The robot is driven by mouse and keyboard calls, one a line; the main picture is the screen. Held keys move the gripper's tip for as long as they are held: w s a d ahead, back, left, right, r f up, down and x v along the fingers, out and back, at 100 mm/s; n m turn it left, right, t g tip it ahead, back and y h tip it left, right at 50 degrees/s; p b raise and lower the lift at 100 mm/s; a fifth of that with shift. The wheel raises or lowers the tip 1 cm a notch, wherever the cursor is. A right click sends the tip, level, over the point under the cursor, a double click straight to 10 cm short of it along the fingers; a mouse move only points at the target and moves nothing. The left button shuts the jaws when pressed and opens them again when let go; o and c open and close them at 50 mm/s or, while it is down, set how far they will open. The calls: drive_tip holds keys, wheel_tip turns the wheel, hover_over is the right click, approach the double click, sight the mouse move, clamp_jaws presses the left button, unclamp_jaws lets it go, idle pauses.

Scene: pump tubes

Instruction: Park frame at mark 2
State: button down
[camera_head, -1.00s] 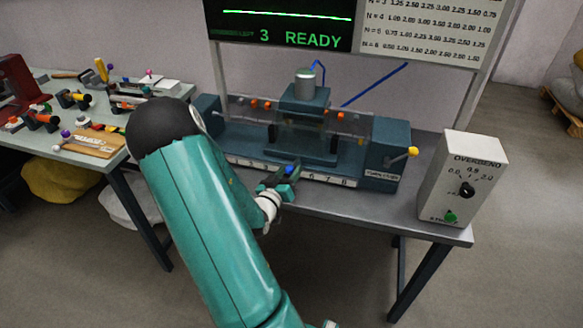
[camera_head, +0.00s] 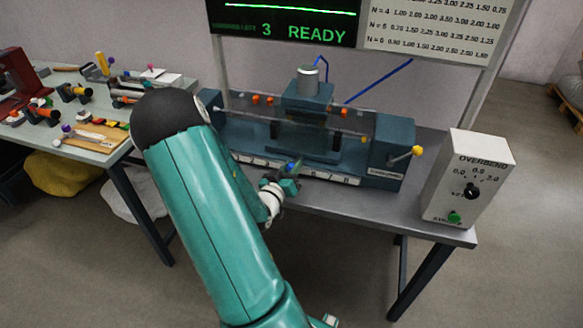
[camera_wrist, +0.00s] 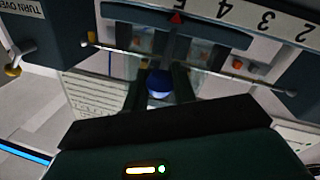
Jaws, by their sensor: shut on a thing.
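The frame is a dark teal carriage with a grey cylinder (camera_head: 308,82) on top. It stands near the middle of the bench fixture, across the clear tube. A numbered scale strip (camera_head: 258,161) runs along the fixture's front. My gripper (camera_head: 290,176) is at this front side, with a bit of blue showing at its tips. In the wrist view my gripper (camera_wrist: 160,98) is shut on a blue knob (camera_wrist: 160,83). That view is upside down and shows scale numbers (camera_wrist: 268,19) 2 to 5. A red pointer (camera_wrist: 176,17) lies close to the 5, far from the 2.
A yellow-knobbed crank (camera_head: 417,151) sticks out at the fixture's right end. The white OVERBEND box (camera_head: 468,185) stands at the bench's right end. The screen (camera_head: 285,15) reads 3 READY. A side table (camera_head: 105,160) with tools is at left.

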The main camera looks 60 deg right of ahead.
drive_tip(key=w+a, duration=0.2)
drive_tip(key=w, duration=1.4)
drive_tip(key=shift+w+a, duration=0.3)
drive_tip(key=shift+w, duration=0.15)
drive_tip(key=c, duration=1.2)
unclamp_jaws()
drive_tip(key=shift+w, duration=0.1)
drive_tip(key=a, duration=1.3)
drive_tip(key=shift+s+a, duration=0.2)
drive_tip(key=shift+a, duration=0.2)
